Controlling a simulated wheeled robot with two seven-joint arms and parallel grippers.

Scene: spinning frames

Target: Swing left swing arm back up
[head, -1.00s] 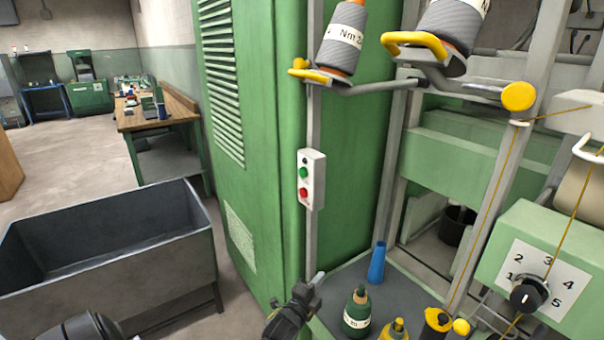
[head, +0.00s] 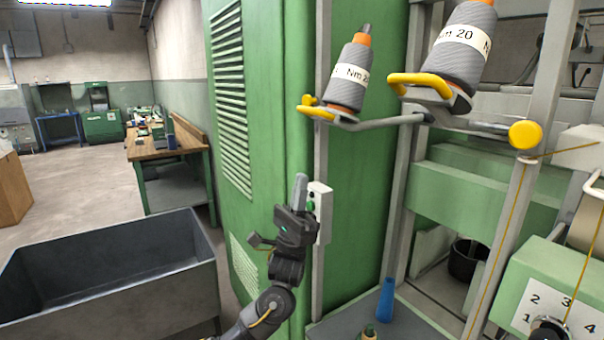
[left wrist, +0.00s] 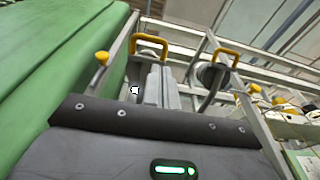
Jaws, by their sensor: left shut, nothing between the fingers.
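The left swing arm (head: 386,122) is a grey tube reaching left from the frame post, with a yellow handle (head: 316,113) at its outer end. It carries a tilted grey yarn cone (head: 345,88) with an orange tip and a white label. A second swing arm with its own yellow handle (head: 420,84) and a larger cone (head: 464,50) is to its right. My left gripper (head: 300,185) is shut and empty, pointing up, below the left handle and apart from it. The left wrist view shows two yellow handles (left wrist: 150,43) above. My right gripper is out of view.
A switch box (head: 322,205) on a post is partly hidden behind my left gripper. The green cabinet (head: 270,150) stands close behind. A grey bin (head: 110,270) is at left. A blue cone (head: 386,298) stands on the low grey surface.

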